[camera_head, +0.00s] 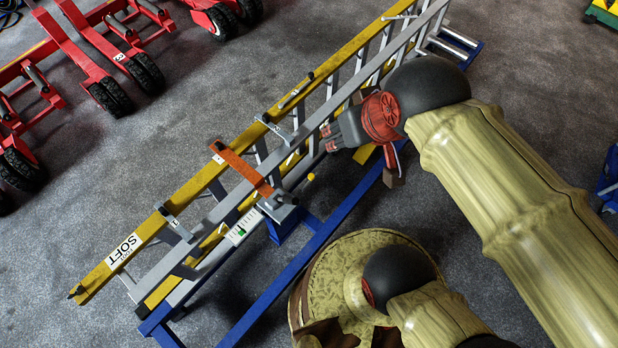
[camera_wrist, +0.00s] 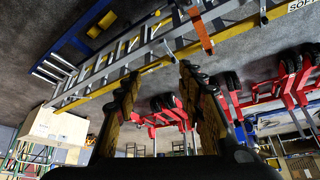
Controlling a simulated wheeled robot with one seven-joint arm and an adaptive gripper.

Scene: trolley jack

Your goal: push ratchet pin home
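A ladder-like assembly with yellow and grey rails (camera_head: 185,196) lies diagonally on a blue frame (camera_head: 262,305). I cannot tell for sure which part is the ratchet pin; a small yellow-tipped piece (camera_head: 310,178) sticks out beside the grey block (camera_head: 281,205) at the lower end of the orange bar (camera_head: 243,167). My gripper (camera_head: 326,138) is above the rails, up and right of that piece and apart from it. In the wrist view my gripper (camera_wrist: 158,75) has its two fingers well apart with nothing between them. The orange bar (camera_wrist: 203,36) shows there beyond the right finger.
A white scale plate with a green mark (camera_head: 243,227) sits on the near side. Red wheeled jacks (camera_head: 100,70) stand at the upper left. A blue object (camera_head: 609,180) is at the right edge. The grey floor (camera_head: 110,190) left of the assembly is clear.

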